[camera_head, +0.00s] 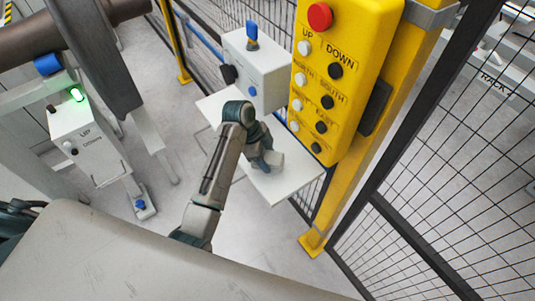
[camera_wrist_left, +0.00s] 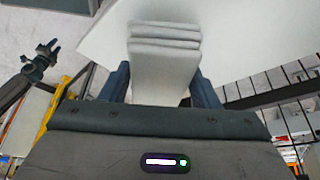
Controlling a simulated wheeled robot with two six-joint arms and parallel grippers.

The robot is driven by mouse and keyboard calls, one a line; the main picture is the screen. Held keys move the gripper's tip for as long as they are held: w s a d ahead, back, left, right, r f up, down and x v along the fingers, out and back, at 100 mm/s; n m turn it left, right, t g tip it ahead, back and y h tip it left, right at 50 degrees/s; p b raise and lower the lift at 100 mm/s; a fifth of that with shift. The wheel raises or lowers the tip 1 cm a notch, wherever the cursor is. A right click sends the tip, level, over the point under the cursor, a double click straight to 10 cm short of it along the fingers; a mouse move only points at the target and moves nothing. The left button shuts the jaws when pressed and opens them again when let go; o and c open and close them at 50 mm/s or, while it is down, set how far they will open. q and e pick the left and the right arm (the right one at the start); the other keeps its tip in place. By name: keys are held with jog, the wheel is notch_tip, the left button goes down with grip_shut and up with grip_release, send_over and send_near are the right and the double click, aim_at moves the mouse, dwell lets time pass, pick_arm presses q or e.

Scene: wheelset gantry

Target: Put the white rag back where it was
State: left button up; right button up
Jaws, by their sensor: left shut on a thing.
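The white rag (camera_wrist_left: 166,50) is a folded, layered pad in the left wrist view. My left gripper (camera_wrist_left: 163,85) is shut on it, with a dark finger on each side. In the head view my left gripper (camera_head: 266,163) points down over a white shelf (camera_head: 284,188); the rag is mostly hidden there by the gripper. The shelf also shows behind the rag in the left wrist view (camera_wrist_left: 240,35). I cannot tell whether the rag touches the shelf. A dark arm end, apparently my right gripper (camera_wrist_left: 40,60), is small at the left of that view; its jaws are unclear.
A yellow post with a button panel (camera_head: 340,75) stands right of the shelf. A white box with a blue-topped switch (camera_head: 256,70) is behind the shelf. Black mesh fencing (camera_head: 460,150) closes the right side.

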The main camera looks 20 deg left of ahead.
aim_at(267, 158)
pick_arm(q)
jog(key=shift+w+a, duration=0.2)
jog(key=shift+w, duration=0.8)
jog(key=shift+w+f+p, duration=0.1)
jog(key=shift+f+p, duration=0.15)
jog(key=shift+p, duration=0.05)
notch_tip(267, 158, down, 3)
jog(key=shift+r+p, duration=0.1)
jog(key=shift+p, duration=0.6)
jog(key=shift+f, duration=0.25)
jog(key=o, duration=0.9)
